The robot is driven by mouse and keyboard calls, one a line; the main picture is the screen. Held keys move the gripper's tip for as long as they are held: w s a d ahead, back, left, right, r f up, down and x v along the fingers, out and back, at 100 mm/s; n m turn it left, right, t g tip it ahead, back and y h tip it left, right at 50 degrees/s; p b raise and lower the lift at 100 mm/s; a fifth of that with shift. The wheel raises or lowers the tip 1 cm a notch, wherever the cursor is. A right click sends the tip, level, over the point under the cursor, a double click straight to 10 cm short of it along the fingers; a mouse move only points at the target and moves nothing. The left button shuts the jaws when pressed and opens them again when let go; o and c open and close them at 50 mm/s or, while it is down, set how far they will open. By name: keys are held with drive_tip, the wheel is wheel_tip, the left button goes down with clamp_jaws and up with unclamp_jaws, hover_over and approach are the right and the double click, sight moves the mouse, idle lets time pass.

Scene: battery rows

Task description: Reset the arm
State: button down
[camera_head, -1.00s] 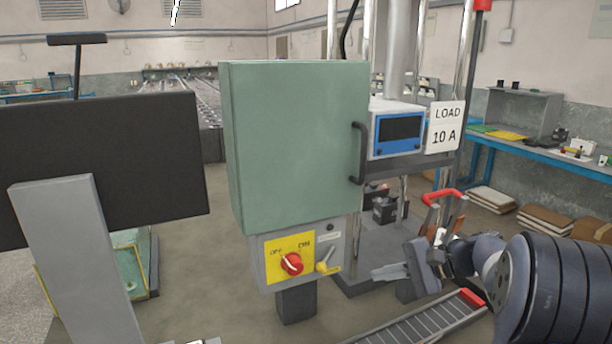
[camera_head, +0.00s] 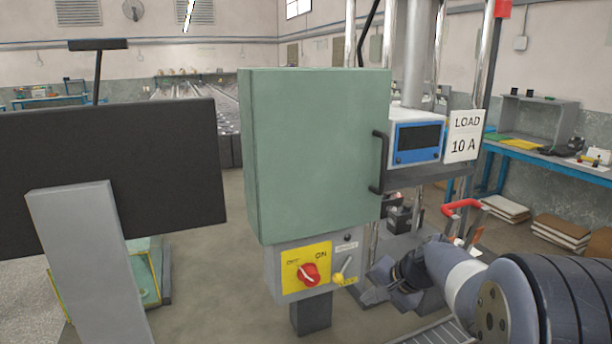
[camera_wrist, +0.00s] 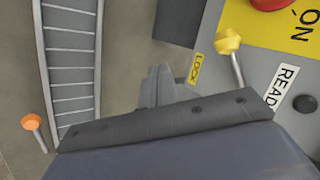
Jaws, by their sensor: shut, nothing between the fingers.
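My gripper (camera_head: 374,288) is shut and empty, just right of the grey switch box under the green cabinet (camera_head: 315,150). In the wrist view its closed fingers (camera_wrist: 158,82) point toward the floor beside the box and look apart from it. The box carries a yellow plate (camera_head: 318,256) with a red rotary knob (camera_head: 308,275) and OFF and ON marks. A small yellow-tipped lever (camera_head: 345,270) stands right of the plate. The wrist view shows this lever (camera_wrist: 228,42) close to the gripper, beside LOCK and READY labels. My arm comes in from the lower right.
A dark panel on a grey post (camera_head: 80,240) fills the left. Behind my arm stand a blue meter (camera_head: 418,142), a LOAD 10 A sign (camera_head: 465,136) and a red handle (camera_head: 462,205). A ladder-like track (camera_wrist: 70,60) lies on the floor. Open floor shows left of the cabinet.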

drive_tip(key=shift+s+d+r+n+t+h, duration=0.2)
drive_tip(key=shift+d+r+n+t+h, duration=0.25)
drive_tip(key=shift+d+r+h, duration=0.4)
drive_tip(key=shift+s+d+r+n+t+h, duration=0.2)
drive_tip(key=shift+d+r+n+t+h, duration=0.4)
drive_tip(key=shift+r, duration=0.4)
drive_tip(key=shift+a+f, duration=0.1)
drive_tip(key=shift+a, duration=0.05)
